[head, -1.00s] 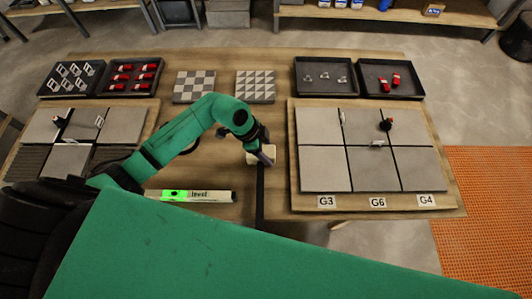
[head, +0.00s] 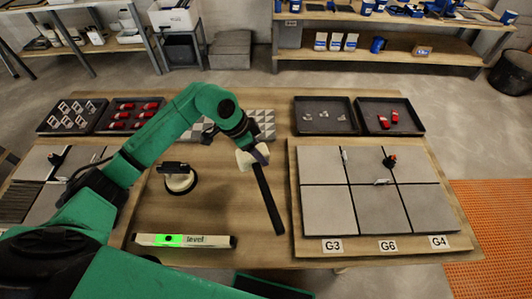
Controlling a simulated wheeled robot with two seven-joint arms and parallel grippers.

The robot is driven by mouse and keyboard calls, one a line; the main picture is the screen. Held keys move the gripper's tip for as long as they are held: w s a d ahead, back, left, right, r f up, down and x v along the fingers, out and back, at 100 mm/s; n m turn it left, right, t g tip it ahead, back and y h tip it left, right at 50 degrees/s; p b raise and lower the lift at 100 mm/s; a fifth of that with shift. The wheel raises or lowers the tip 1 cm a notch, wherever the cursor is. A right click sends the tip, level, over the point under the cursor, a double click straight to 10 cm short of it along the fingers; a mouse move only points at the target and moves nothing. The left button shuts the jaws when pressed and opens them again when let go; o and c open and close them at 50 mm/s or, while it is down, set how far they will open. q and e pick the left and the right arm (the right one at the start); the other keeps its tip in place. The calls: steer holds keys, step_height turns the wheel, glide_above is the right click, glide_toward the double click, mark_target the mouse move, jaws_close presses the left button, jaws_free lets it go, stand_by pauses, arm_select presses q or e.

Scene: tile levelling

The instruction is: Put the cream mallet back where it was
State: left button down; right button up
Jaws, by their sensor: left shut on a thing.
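The mallet has a cream head (head: 244,160) and a long black handle (head: 270,203). My left gripper (head: 254,150) is shut on it at the head end. The handle slants down and to the right, toward the right tile board. I cannot tell whether the mallet touches the table. My gripper hides part of the head. My right gripper is out of view.
The right tile board (head: 294,200) carries grey tiles and labels G3, G6 and G4. A green-lit level (head: 185,241) lies at the front, with a suction cup tool (head: 178,180) behind it. Dark trays (head: 325,129) stand at the back. Wood around the handle is bare.

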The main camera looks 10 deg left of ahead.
arm_select(q)
steer(key=f, duration=0.1)
steer(key=w+a, duration=0.1)
steer(key=a+f, duration=0.1)
steer(key=shift+w+f+n, duration=0.25)
steer(key=shift+f+n, duration=0.1)
steer(key=shift+n, duration=0.05)
step_height(320, 180, down, 6)
steer(key=b, duration=0.6)
steer(key=shift+s+d, duration=0.1)
steer(key=shift+f+b, duration=0.25)
steer(key=shift+b, duration=0.15)
steer(key=shift+f, duration=0.55)
jaws_free()
steer(key=shift+s, duration=0.1)
